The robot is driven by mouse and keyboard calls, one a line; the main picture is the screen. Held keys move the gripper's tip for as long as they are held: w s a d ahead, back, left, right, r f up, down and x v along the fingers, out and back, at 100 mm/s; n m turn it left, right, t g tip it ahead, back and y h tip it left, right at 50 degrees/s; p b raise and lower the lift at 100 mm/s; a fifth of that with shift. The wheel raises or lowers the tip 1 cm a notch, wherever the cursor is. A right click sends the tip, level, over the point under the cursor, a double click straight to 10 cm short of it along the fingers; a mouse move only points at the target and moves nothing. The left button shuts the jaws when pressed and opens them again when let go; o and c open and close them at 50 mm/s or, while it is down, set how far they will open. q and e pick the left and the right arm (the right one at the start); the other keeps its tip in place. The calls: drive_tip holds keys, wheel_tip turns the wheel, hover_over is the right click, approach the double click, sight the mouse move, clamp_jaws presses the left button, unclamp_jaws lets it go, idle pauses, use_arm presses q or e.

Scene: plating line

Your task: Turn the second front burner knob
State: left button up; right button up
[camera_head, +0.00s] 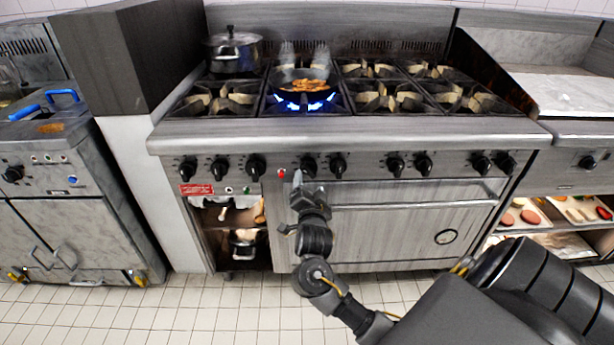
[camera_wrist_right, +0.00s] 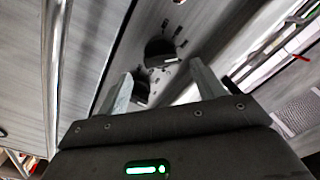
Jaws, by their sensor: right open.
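A row of black knobs runs along the stove's front panel. In the head view, one knob (camera_head: 308,165) sits below the lit burner, with another knob (camera_head: 338,165) just to its right. My right gripper (camera_head: 298,180) is at the panel, just below and left of the first knob. In the right wrist view the gripper (camera_wrist_right: 161,70) is open, with its two fingers apart. A dark knob (camera_wrist_right: 160,52) shows ahead between the fingertips, and another knob (camera_wrist_right: 141,93) shows beside the left finger. I cannot tell whether a finger touches either. My left gripper is out of view.
A pan of food (camera_head: 303,86) stands over the blue flame, and a lidded pot (camera_head: 234,52) stands at back left. The oven door handle (camera_head: 415,204) runs below the knobs. An open compartment (camera_head: 222,262) is left of my gripper. The tiled floor in front is clear.

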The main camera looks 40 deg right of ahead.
sight(309, 175)
drive_tip(key=x, duration=0.4)
drive_tip(key=shift+w+d, duration=0.35)
drive_tip(key=shift+w, duration=0.05)
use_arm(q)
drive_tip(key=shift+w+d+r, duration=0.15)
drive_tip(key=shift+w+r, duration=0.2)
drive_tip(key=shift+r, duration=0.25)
use_arm(e)
drive_tip(key=c, duration=1)
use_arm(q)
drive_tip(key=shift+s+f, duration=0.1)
